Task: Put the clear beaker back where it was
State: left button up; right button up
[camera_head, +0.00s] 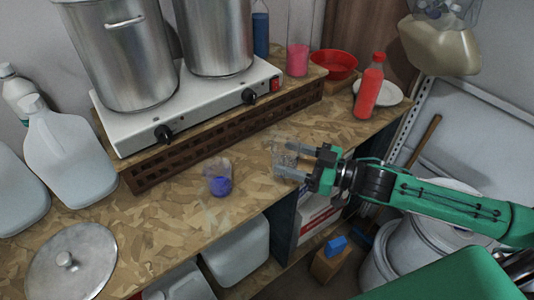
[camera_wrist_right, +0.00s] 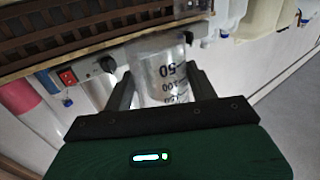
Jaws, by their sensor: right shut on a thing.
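The clear beaker (camera_head: 286,157) is between the fingers of my right gripper (camera_head: 309,166), above the front edge of the wooden-chip counter (camera_head: 190,235). In the right wrist view the beaker (camera_wrist_right: 163,72) shows black volume marks and sits between the two dark fingers. My right gripper is shut on it. I cannot tell whether the beaker's base touches the counter. My left gripper is not in view.
A small beaker with blue content (camera_head: 219,184) stands left of the held one. Behind are a white hot plate (camera_head: 190,100) with two steel pots and a slatted wooden riser (camera_head: 230,134). A red bottle (camera_head: 368,92) stands at the back right; a steel lid (camera_head: 72,265) lies front left.

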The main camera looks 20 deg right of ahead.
jog(key=w+a+p, duration=0.1)
jog(key=w, duration=0.1)
jog(key=w+a+f+p, duration=0.1)
jog(key=w, duration=0.2)
jog(key=w+a+f+p, duration=0.1)
jog(key=w, duration=0.2)
jog(key=shift+f, duration=0.6)
notch_tip(320, 180, down, 3)
jog(key=shift+w+f+p, duration=0.1)
jog(key=shift+w+p, duration=0.05)
jog(key=shift+p, duration=0.55)
jog(key=shift+w+a+f, duration=0.1)
jog(key=shift+w+f, duration=0.05)
jog(key=shift+f, duration=0.15)
jog(key=o, duration=1)
jog(key=shift+f, duration=0.1)
